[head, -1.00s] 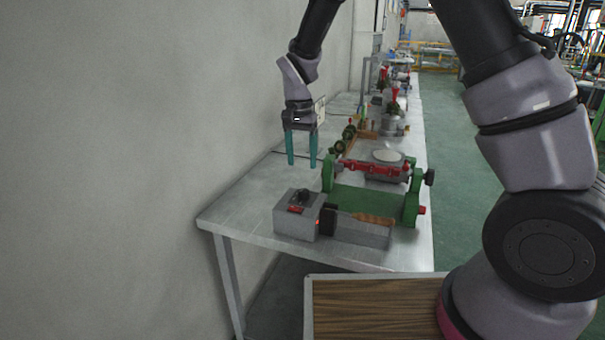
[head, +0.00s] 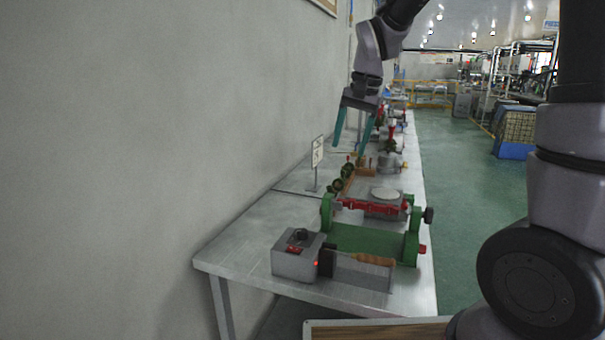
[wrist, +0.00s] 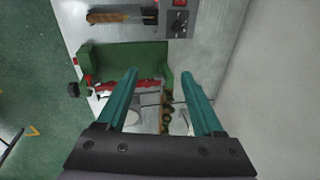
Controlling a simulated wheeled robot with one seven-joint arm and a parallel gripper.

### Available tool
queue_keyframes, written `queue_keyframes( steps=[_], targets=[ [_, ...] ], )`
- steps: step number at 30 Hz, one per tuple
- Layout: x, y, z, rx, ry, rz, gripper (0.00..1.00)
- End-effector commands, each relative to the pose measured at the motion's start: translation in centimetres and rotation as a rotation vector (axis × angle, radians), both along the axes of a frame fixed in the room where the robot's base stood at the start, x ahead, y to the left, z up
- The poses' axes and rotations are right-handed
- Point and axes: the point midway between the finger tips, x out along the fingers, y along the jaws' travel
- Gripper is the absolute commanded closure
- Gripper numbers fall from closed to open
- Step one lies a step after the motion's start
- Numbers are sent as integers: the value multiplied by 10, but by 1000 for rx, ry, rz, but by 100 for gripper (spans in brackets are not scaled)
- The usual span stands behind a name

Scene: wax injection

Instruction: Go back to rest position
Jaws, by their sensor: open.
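My gripper (head: 353,140) is open and empty, with two teal fingers, raised above the far part of the long grey table (head: 245,232). In the wrist view the gripper (wrist: 170,98) points down over the table with a clear gap between its fingers. Below it stands the green machine (head: 370,240) with a red bar (head: 370,206) and a round pale plate (head: 385,195). Nothing touches the fingers.
A grey control box (head: 298,258) and a tool with a wooden handle (head: 374,260) are at the table's near end. A small sign (head: 318,157) stands by the wall. More machines line the table behind.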

Motion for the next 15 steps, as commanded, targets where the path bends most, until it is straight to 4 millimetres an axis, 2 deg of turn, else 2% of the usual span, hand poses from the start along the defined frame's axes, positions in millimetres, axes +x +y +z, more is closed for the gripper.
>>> queue_keyframes(
  steps=[1, 6, 11, 15],
  targets=[
    [-11, -18, 19, 22, -38, -6, 32],
    [-53, -65, 61, 58, -161, 0, 32],
    [-99, -100, 86, 57, -287, 5, 32],
    [-135, -120, 95, 32, -382, 9, 32]
  ],
)
